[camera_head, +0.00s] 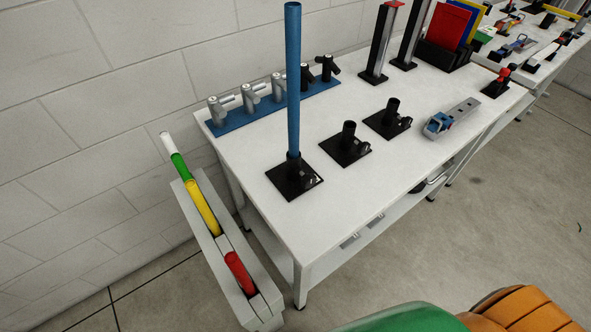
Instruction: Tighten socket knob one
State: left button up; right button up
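Three black sockets on square black plates stand in a row on the white table (330,206). The nearest socket (292,181) holds a tall blue tube (293,75) upright. The middle socket (348,136) and the far socket (391,110) are empty. A small dark knob (311,181) seems to sit low on the right side of the nearest socket; its tightness cannot be seen. No label shows which socket is number one. Neither of my grippers is in view.
A blue rack (236,121) with silver and black fittings lies along the table's back edge. A blue-and-grey clamp tool (451,117) lies to the right. A narrow bin (222,262) with coloured tubes stands left of the table. Green and orange shapes fill the bottom right.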

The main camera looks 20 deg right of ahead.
aim_at(308, 181)
jog(key=l+u, duration=0.25)
jog(key=l, duration=0.25)
jog(key=l+u, duration=0.25)
jog(key=l, duration=0.2)
jog(key=k+l+u, duration=0.25)
jog(key=l, duration=0.2)
jog(key=l+u, duration=0.3)
jog(key=l, duration=0.15)
jog(key=k+l+u, duration=0.25)
jog(key=l, duration=0.15)
jog(key=k+l+u, duration=0.5)
jog(key=l, duration=0.2)
jog(key=i, duration=0.05)
